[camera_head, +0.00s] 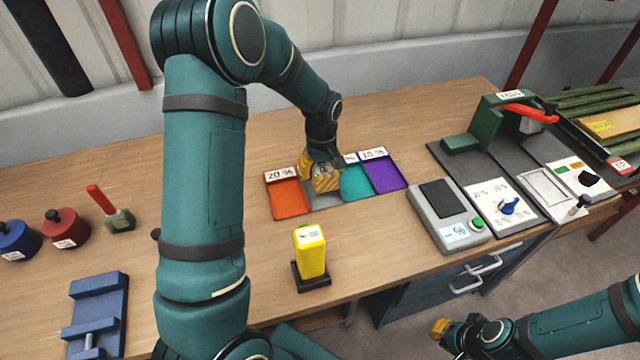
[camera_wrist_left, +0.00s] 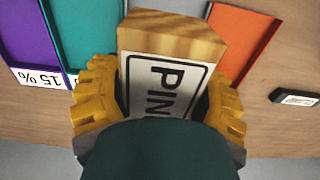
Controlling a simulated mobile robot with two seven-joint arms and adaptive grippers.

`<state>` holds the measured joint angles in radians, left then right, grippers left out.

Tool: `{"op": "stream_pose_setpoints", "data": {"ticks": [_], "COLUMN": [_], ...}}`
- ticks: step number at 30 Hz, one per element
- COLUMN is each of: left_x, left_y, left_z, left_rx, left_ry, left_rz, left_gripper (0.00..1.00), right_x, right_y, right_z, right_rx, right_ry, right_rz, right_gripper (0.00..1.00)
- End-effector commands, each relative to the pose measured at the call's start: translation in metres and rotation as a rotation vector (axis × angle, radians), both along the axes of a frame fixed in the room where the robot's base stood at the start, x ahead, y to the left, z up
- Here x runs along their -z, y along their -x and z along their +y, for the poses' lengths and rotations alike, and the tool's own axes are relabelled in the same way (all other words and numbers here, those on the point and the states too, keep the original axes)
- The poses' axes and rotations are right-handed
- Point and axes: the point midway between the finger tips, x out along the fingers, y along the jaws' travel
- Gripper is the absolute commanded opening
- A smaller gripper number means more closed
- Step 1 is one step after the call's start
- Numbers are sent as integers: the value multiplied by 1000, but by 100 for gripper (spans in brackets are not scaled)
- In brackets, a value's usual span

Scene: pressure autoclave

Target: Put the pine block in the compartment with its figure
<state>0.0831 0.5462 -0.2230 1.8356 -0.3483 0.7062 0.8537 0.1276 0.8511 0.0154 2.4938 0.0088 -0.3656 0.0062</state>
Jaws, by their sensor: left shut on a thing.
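The pine block (camera_head: 327,180) is light striped wood with a white label; in the left wrist view the block (camera_wrist_left: 170,45) shows the letters "PIN". My left gripper (camera_head: 318,170) is shut on it and holds it over the grey compartment (camera_head: 325,201) of the sorting tray. I cannot tell whether the block touches the tray floor. The tray has an orange compartment (camera_head: 286,196) marked 20 %, a teal one (camera_head: 356,183) and a purple one (camera_head: 384,175) marked 15 %. The grey compartment's figure is hidden. My right gripper (camera_head: 440,328) is off the table's front edge, its fingers unclear.
A yellow meter (camera_head: 310,252) stands on a black base in front of the tray. A grey device with a screen (camera_head: 447,216) and a green press (camera_head: 490,125) stand right. Red (camera_head: 66,229) and blue (camera_head: 17,240) weights and a blue vise (camera_head: 97,315) are left.

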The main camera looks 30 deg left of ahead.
Motion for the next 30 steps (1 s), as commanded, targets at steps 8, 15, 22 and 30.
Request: {"op": "stream_pose_setpoints", "data": {"ticks": [8, 15, 22, 30], "left_x": [23, 49, 48, 51], "left_y": [0, 0, 0, 0], "left_z": [0, 0, 0, 0], "left_rx": [-1, 0, 0, 0], "left_ry": [0, -1, -1, -1], "left_rz": [1, -1, -2, -1], "left_gripper": [21, 21, 21, 100], "right_x": [3, 6, 6, 8], "right_y": [1, 2, 2, 3], "right_z": [0, 1, 1, 1], "right_rx": [-2, -4, -4, -6], "right_ry": [0, -2, -2, -2], "right_rz": [3, 6, 6, 7], "right_gripper": [0, 0, 0, 0]}}
